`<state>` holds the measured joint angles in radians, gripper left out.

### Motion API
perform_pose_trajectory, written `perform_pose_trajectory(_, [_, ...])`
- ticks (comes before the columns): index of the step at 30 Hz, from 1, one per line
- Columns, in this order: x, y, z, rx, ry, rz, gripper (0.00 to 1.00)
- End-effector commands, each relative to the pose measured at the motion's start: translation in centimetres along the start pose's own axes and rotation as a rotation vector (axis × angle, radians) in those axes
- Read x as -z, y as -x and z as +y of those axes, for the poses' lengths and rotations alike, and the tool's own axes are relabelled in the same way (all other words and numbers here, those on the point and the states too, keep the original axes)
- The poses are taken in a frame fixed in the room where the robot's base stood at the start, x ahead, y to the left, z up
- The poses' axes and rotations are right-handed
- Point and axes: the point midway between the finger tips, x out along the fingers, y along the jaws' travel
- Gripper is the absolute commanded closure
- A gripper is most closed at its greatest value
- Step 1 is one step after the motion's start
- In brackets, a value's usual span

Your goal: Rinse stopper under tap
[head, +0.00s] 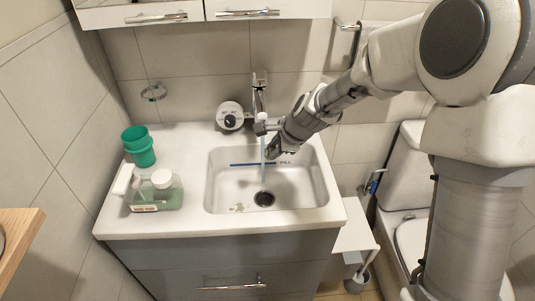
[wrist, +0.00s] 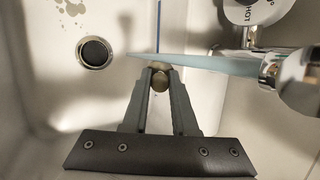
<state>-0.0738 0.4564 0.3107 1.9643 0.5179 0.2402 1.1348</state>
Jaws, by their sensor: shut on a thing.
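My gripper (wrist: 160,72) is shut on the stopper (wrist: 160,82), a small, round, dull brownish-metal piece between the fingertips in the wrist view. The fingers hide part of it. In the head view my gripper (head: 272,151) is low over the sink basin (head: 225,190), just right of the water stream. The tap (head: 260,100) stands behind the basin and also shows in the wrist view (wrist: 290,75). A pale blue water stream (wrist: 215,64) runs from its spout past the fingertips. I cannot tell whether the water touches the stopper. The drain hole (head: 264,198) is open.
A thin blue strip (head: 242,164) crosses the back of the basin. A green cup (head: 139,147) and a green bottle (head: 155,193) stand on the counter at left. A round white item (head: 230,115) is left of the tap. The toilet (head: 405,180) is at right.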

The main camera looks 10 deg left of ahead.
Motion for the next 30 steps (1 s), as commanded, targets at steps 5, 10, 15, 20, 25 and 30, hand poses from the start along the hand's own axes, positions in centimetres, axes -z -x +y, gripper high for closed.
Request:
perform_pose_trajectory(5, [0.0,0.0,0.0,0.0,0.0,0.0,1.0])
perform_pose_trajectory(10, [-0.3,0.0,0.1,-0.001,0.001,-0.001,1.0])
perform_pose_trajectory(15, [-0.8,0.0,0.3,-0.001,0.001,0.0,1.0])
perform_pose_trajectory(20, [-1.1,-0.1,0.4,0.0,0.001,0.0,1.0])
perform_pose_trajectory(25, [-1.0,-0.1,0.4,0.0,0.001,0.0,1.0])
perform_pose_trajectory(30, [-0.7,-0.1,0.3,0.0,0.0,0.001,1.0])
